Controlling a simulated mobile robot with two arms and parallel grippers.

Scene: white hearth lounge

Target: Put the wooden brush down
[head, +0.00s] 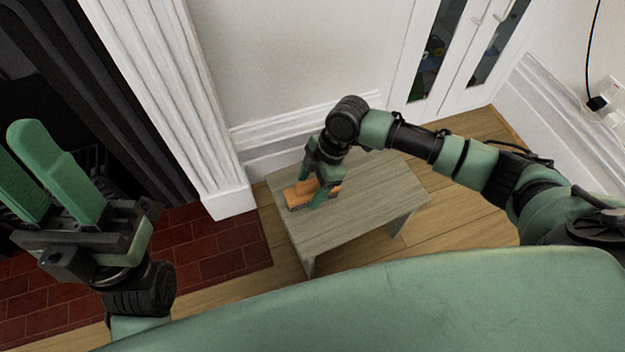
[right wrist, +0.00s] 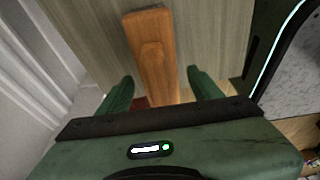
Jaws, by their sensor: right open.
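The wooden brush (head: 300,194) lies on the small grey wooden table (head: 372,190), near its left end. In the right wrist view the orange-brown brush (right wrist: 153,60) runs lengthwise between the two fingers, with a gap on each side. My right gripper (head: 319,192) is open and low over the table around the brush; its fingers (right wrist: 160,92) do not press on it. The brush's near end is hidden behind the gripper body. My left gripper (head: 58,170) is raised at the left, its two green fingers apart with nothing between them.
A white fireplace pillar (head: 165,90) and dark hearth stand left of the table, with red tiles (head: 210,250) on the floor. A white wall and skirting are close behind it. A white glass-doored cabinet (head: 455,50) is at the back. The table's right part is clear.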

